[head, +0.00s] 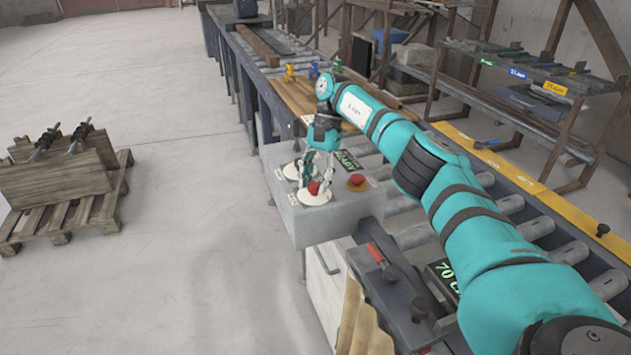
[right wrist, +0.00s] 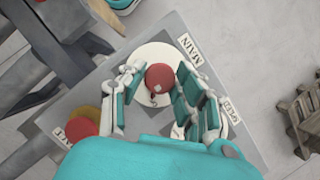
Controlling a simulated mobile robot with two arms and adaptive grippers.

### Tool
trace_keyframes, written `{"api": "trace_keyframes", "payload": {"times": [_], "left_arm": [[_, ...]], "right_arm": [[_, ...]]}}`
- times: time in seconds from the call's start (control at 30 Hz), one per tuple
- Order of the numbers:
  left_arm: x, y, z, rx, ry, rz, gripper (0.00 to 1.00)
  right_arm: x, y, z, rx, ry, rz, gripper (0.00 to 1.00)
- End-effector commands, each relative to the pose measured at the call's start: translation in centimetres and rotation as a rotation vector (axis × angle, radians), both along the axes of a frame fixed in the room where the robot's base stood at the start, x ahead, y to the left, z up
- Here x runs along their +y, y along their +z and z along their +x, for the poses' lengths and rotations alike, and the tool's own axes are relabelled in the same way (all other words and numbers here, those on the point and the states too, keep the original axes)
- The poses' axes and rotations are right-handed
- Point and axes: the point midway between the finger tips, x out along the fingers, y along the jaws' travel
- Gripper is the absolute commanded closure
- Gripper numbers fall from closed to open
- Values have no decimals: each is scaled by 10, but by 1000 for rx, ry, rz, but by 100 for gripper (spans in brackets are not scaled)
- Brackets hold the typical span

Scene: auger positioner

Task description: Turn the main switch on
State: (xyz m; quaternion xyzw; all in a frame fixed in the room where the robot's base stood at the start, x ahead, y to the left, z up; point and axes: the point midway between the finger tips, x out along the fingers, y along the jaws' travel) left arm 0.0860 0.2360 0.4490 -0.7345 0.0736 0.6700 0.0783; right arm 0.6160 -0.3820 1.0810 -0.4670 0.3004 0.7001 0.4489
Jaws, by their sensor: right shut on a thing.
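The main switch is a red knob (right wrist: 160,78) on a round white plate, beside a label reading MAIN (right wrist: 190,48). In the head view the knob (head: 313,188) is on the near white disc of a grey control box (head: 318,222). My right gripper (head: 314,183) points down over it, one finger on either side. Whether the switch is on cannot be told. My left gripper is not in view.
A second white disc (head: 291,171) sits behind the gripper on the box. A red button on a yellow base (head: 357,182) is close by on the right. A roller conveyor (head: 510,203) runs alongside. A pallet with wooden blocks (head: 60,205) stands on open floor at left.

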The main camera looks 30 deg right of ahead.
Motion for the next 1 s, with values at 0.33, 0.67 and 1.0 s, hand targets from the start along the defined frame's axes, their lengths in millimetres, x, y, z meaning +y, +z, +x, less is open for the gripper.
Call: {"api": "trace_keyframes", "payload": {"times": [0.33, 0.67, 1.0], "left_arm": [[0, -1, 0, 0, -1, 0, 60], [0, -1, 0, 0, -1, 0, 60], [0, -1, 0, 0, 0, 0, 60]], "right_arm": [[0, 2, 2, -6, 119, 0, 100], [0, 2, 2, -6, 136, 0, 100], [0, 2, 1, -5, 136, 0, 47]]}}
